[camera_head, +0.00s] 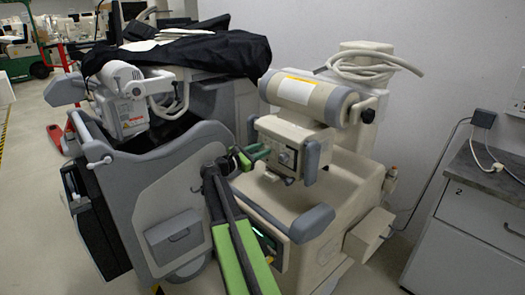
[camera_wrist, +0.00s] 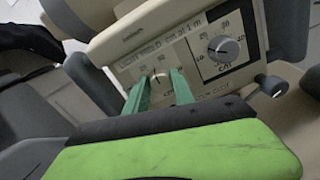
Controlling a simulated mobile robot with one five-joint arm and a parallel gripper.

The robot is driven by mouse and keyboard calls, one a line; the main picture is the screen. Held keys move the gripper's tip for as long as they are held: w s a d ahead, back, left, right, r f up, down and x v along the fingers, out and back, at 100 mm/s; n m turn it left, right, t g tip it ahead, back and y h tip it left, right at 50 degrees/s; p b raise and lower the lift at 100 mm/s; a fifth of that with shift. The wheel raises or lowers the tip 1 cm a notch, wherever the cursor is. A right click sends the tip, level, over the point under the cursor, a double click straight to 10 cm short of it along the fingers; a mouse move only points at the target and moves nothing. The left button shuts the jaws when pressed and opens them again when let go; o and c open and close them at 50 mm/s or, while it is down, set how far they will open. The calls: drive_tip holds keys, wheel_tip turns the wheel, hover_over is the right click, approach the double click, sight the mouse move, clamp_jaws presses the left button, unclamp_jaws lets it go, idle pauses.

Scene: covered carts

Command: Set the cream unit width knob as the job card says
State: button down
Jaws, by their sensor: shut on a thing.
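The cream unit (camera_head: 290,150) is a boxy head under a cream cylinder, at the centre-right of the head view. In the wrist view its front panel (camera_wrist: 205,28) has light-field lettering, two scales and two knobs. The right knob (camera_wrist: 224,48) is grey and round with a pointer, and it stands free. My gripper (camera_wrist: 161,76) has its green fingers on either side of the left knob, shut on it. The fingers partly hide that knob and its scale, so its setting is unclear. In the head view my gripper (camera_head: 247,158) reaches the panel from the left. I cannot make out a readable job card.
The cream cylinder (camera_head: 310,95) carries a white and orange label. A second, grey cart (camera_head: 170,190) stands close on the left, partly under a black cover (camera_head: 210,52). A grey handle (camera_head: 312,222) is near my arm. A drawer cabinet (camera_head: 470,225) stands right.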

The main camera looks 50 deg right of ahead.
drive_tip(key=shift+a+f+m, duration=0.1)
drive_tip(key=shift+a+m, duration=0.05)
drive_tip(key=shift+m, duration=0.15)
drive_tip(key=m, duration=1.1)
drive_tip(key=shift+s+a+f, duration=0.15)
drive_tip(key=shift+s+f, duration=0.05)
idle(0.3)
drive_tip(key=c, duration=1.1)
unclamp_jaws()
drive_tip(key=shift+r, duration=0.1)
drive_tip(key=shift+o, duration=0.2)
drive_tip(key=w+a, duration=0.1)
drive_tip(key=a, duration=1.6)
drive_tip(key=shift+w+a, duration=0.15)
drive_tip(key=shift+a, duration=0.05)
